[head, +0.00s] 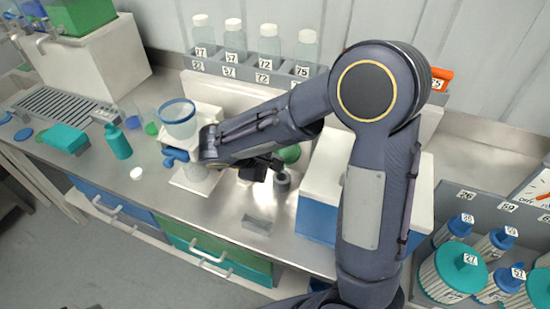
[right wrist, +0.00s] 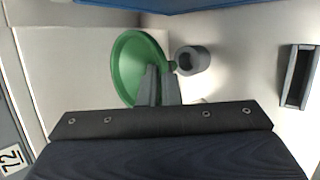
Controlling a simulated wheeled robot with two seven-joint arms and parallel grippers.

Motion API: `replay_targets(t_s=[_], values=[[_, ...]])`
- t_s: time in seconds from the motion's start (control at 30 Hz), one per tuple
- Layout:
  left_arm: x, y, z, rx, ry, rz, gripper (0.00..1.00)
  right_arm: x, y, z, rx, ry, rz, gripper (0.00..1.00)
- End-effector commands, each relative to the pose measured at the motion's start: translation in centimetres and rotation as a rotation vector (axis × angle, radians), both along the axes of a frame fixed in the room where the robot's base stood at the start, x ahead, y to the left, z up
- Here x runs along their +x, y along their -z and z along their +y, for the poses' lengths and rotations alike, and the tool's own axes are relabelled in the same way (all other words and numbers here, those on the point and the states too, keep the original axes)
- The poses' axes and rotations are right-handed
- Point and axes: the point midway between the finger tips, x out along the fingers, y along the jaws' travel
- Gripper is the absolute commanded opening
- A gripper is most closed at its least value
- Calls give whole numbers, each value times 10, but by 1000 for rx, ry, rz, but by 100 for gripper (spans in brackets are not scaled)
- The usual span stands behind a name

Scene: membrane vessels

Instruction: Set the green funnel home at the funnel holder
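The green funnel (right wrist: 127,70) shows in the right wrist view as a wide disc seen obliquely, its narrow end pointing right. In the head view it is partly hidden behind my right forearm (head: 289,154). My right gripper (right wrist: 159,88) has its fingers close together on the funnel near its narrow end. A grey round holder with an open top (right wrist: 192,60), probably the funnel holder, stands on the bench just beside the narrow end; it also shows in the head view (head: 282,181). Whether funnel and holder touch is unclear. My left gripper is not in view.
A grey slotted block (head: 257,223) sits near the front edge. A white and blue box (head: 318,222) stands right of the holder. A clear vessel with a blue rim (head: 178,118) stands left of my gripper. A numbered bottle rack (head: 250,74) lines the back.

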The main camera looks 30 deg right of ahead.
Motion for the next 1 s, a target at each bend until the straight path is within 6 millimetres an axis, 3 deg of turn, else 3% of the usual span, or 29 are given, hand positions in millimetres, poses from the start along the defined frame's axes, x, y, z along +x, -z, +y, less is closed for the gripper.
replay_targets(t_s=[1.0], values=[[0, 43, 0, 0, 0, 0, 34, 0, 65, 0, 0, 0, 0, 0]])
